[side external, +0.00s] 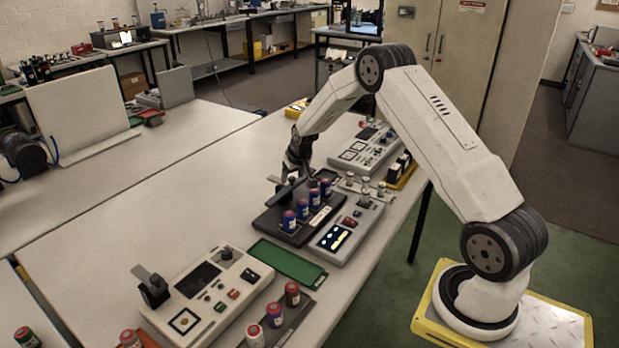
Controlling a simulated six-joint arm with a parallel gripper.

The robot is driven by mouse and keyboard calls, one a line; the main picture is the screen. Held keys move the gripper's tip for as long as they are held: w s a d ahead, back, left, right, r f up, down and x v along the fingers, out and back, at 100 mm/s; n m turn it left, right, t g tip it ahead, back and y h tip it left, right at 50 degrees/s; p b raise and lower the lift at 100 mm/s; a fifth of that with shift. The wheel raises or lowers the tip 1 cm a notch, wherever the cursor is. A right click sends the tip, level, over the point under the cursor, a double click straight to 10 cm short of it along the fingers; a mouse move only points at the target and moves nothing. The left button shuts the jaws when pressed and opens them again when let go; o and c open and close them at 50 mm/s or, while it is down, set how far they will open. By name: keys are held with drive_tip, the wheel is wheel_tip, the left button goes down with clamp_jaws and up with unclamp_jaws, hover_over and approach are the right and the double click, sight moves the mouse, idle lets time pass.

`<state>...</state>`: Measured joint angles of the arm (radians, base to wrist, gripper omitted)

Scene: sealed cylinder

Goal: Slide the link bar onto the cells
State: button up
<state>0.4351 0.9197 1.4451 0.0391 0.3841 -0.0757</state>
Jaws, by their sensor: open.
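Several blue cells (302,210) with reddish tops stand upright in a row on a dark tray (268,222) near the middle of the table. My gripper (294,177) hangs at the far end of this row, just above or behind the tray. It is small and dark here; its jaws are open, and I see nothing clearly held. A dark, flat bar-like piece (287,191) lies beside the cells, below my gripper. I cannot tell whether it is the link bar or part of the fixture, or whether my gripper touches it.
A grey control box (345,233) with a lit display stands right of the tray. A green mat (287,262) lies in front. Another control box (210,300) and loose cells (292,294) stand nearer. The table's left part (130,235) is clear.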

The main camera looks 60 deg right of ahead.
drive_tip(key=shift+c, duration=0.2)
clamp_jaws()
idle(1.2)
